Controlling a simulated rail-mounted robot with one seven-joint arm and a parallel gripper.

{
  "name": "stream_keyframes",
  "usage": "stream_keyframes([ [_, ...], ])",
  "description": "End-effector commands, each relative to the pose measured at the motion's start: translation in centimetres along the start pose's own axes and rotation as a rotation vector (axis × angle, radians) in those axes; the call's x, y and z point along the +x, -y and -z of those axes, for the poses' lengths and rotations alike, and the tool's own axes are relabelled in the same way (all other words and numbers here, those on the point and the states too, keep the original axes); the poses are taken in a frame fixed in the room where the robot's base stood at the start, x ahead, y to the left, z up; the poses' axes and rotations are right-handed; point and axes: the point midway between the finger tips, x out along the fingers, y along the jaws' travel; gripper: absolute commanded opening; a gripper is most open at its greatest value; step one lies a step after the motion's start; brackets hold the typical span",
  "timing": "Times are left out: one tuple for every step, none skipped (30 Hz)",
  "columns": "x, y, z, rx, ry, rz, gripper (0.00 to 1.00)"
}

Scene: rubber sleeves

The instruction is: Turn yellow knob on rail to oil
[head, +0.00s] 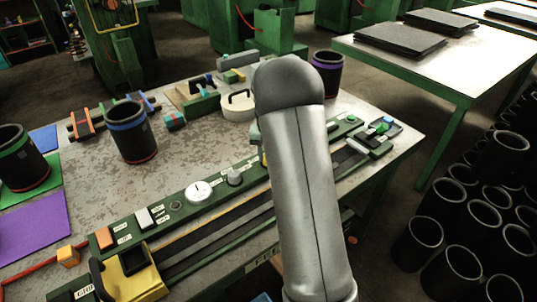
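A long green rail panel (155,227) runs diagonally across the front of the worktable, with switches, a white dial (199,190) and a grey knob (235,177) on it. No whole yellow knob shows. A small yellowish patch (264,158) peeks out at the left edge of my arm, and I cannot tell whether it is the knob. The labels on the panel are too small to read. My grey arm covers the middle of the rail. My gripper is hidden behind the arm, so its fingers do not show.
A yellow carriage block (137,274) sits at the rail's near left end. Black sleeves (133,138) with coloured bands stand on the table, and a round cream container (238,106) stands at the back. More black sleeves (463,262) fill the floor at right. The table's left middle is mostly clear.

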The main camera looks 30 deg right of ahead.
Motion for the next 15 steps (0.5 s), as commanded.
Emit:
stream_keyframes([
  [-0.07, 0.03, 0.04, 0.005, -0.002, 0.001, 0.14],
  [-0.07, 0.04, 0.05, 0.007, -0.002, 0.001, 0.14],
  [-0.07, 0.04, 0.05, 0.009, -0.002, 0.001, 0.14],
  [-0.07, 0.04, 0.05, 0.01, -0.002, 0.001, 0.14],
  [-0.07, 0.03, 0.05, 0.011, -0.002, 0.001, 0.14],
  [-0.08, 0.03, 0.05, 0.011, -0.002, 0.001, 0.14],
  [-0.08, 0.03, 0.05, 0.011, -0.002, 0.001, 0.14],
  [-0.08, 0.03, 0.05, 0.011, -0.002, 0.001, 0.14],
  [-0.08, 0.03, 0.05, 0.011, -0.002, 0.001, 0.14],
  [-0.08, 0.03, 0.05, 0.011, -0.002, 0.001, 0.14],
  [-0.08, 0.03, 0.05, 0.011, -0.002, 0.001, 0.14],
  [-0.08, 0.03, 0.05, 0.011, -0.002, 0.001, 0.14],
  [-0.08, 0.03, 0.05, 0.011, -0.002, 0.001, 0.14],
  [-0.08, 0.03, 0.05, 0.011, -0.002, 0.001, 0.42],
  [-0.08, 0.02, 0.05, 0.011, -0.002, 0.001, 0.53],
])
